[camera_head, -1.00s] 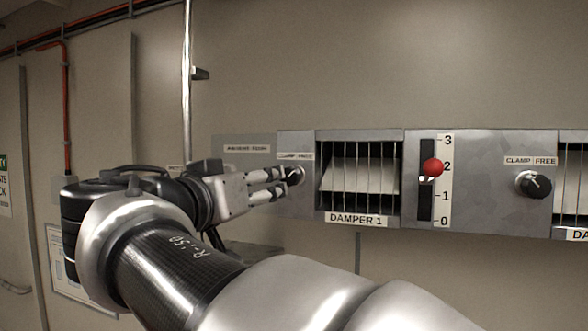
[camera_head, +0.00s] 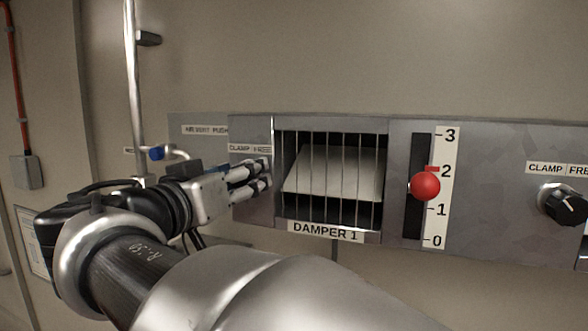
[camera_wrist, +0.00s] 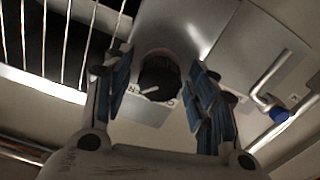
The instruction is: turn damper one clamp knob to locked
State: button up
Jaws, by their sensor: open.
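The damper one clamp knob (camera_wrist: 160,78) is round and black with a white pointer line. In the wrist view it sits between the two blue-padded finger sets of my gripper (camera_wrist: 160,95), with space on both sides. The pointer lies slanted, near sideways in that view. In the head view my gripper (camera_head: 263,178) reaches the panel strip left of the damper one grille (camera_head: 330,178), under a "CLAMP FREE" label (camera_head: 250,149). The fingers hide the knob there. My gripper is open, and I cannot tell whether any finger touches the knob.
A red ball lever (camera_head: 425,186) stands on a 0-to-3 scale right of the grille. Another black knob (camera_head: 566,203), also labelled clamp free, is at the right edge. A bent pipe with a blue end (camera_head: 156,153) is close to my wrist on the left.

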jog(key=shift+s, duration=0.15)
jog(key=shift+c, duration=0.5)
jog(key=c, duration=1)
jog(key=n+b, duration=0.2)
jog(key=n, duration=0.1)
jog(key=shift+n, duration=0.4)
jog(key=n+b, duration=0.1)
jog(key=n, duration=0.3)
jog(key=shift+n, duration=0.3)
jog(key=n+p, duration=0.1)
jog(key=n, duration=0.4)
jog(key=shift+r, duration=0.1)
jog(key=shift+n+p, duration=0.65)
jog(key=shift+n, duration=1.65)
